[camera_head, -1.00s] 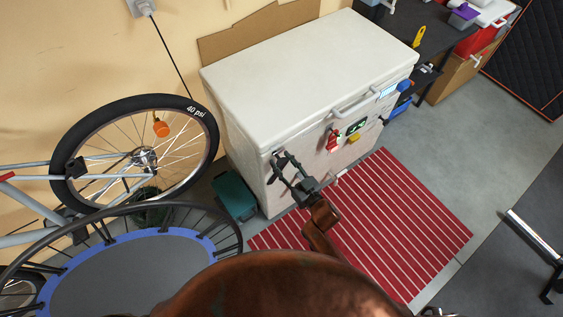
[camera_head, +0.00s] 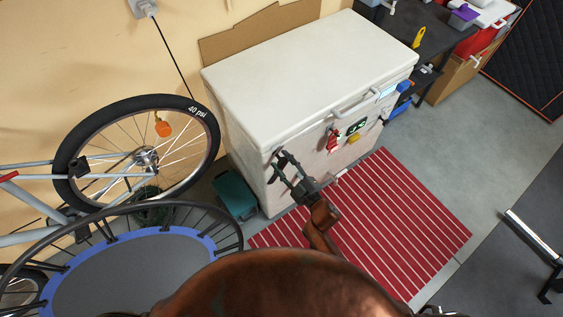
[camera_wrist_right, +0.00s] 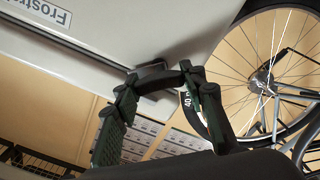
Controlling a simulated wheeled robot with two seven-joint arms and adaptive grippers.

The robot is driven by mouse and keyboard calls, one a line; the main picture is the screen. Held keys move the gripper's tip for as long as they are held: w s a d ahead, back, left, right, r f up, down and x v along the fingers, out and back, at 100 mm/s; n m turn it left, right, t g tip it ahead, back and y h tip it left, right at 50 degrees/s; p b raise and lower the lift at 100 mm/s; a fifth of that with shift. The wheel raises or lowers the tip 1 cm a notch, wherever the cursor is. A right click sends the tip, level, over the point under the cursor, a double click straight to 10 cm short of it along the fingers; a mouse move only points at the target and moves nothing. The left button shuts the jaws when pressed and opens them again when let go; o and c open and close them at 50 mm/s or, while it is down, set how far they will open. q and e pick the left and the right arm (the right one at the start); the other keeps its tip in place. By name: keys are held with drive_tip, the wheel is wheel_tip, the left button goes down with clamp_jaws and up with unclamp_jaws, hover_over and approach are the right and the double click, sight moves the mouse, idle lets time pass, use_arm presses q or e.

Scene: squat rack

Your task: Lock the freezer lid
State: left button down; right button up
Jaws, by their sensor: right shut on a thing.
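The white chest freezer (camera_head: 300,75) stands against the wall with its lid (camera_head: 310,70) down. A light handle (camera_head: 355,103) is on the lid's front edge. My right gripper (camera_head: 280,164) is at the freezer's front, near its left corner just below the lid edge. In the right wrist view my right gripper (camera_wrist_right: 163,88) has its fingers around a dark latch (camera_wrist_right: 152,78) at the lid's edge and is shut on it. The fingers partly hide the latch, so its exact position is unclear. My left gripper is not in view.
Red and yellow items (camera_head: 340,139) are on the freezer's front. A striped red mat (camera_head: 390,220) lies before it. A bicycle wheel (camera_head: 135,155), a teal box (camera_head: 235,195) and a blue-rimmed trampoline (camera_head: 135,275) are to the left. Grey floor (camera_head: 485,130) is clear at right.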

drive_tip(key=n, duration=0.4)
drive_tip(key=shift+s+a+f+n+b, duration=0.1)
drive_tip(key=shift+f+n+b, duration=0.1)
drive_tip(key=shift+n+b, duration=0.15)
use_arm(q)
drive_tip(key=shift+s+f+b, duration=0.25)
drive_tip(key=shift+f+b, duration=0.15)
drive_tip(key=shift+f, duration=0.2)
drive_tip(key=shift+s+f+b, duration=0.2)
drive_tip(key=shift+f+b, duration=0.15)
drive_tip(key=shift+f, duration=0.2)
use_arm(e)
drive_tip(key=n, duration=0.4)
drive_tip(key=shift+f+n, duration=0.1)
drive_tip(key=shift+n, duration=0.25)
drive_tip(key=shift+s, duration=0.1)
drive_tip(key=o, duration=1.2)
drive_tip(key=v, duration=1.2)
